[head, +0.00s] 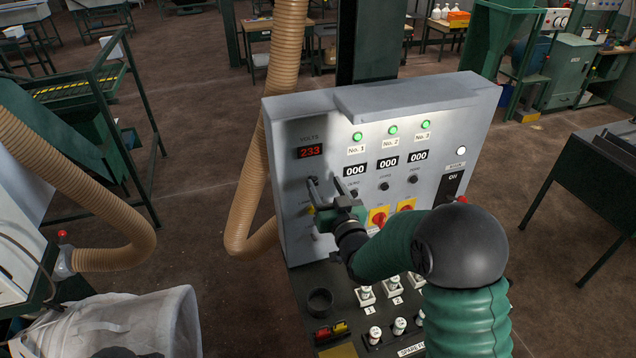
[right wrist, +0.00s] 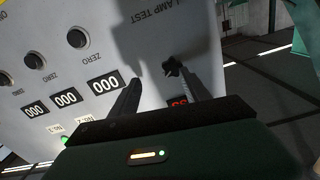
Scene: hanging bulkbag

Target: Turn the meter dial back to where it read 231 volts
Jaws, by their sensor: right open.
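The red meter display (head: 310,152) under the word VOLTS reads 233 in the head view. A small black dial (right wrist: 172,67) on the panel face lies close to one fingertip of my right gripper (right wrist: 160,74), on the inner side of that finger. I cannot tell whether they touch. My right gripper (head: 322,187) is open at the panel below the display, and in the head view it largely covers the dial. My left gripper is not in view.
The grey control panel (head: 285,130) carries green lamps, counters reading 000, ZERO knobs (head: 384,186) and red-yellow rotary switches (head: 378,217). A desk with switches and a black cup (head: 319,300) juts out below. A beige hose (head: 250,190) hangs just left.

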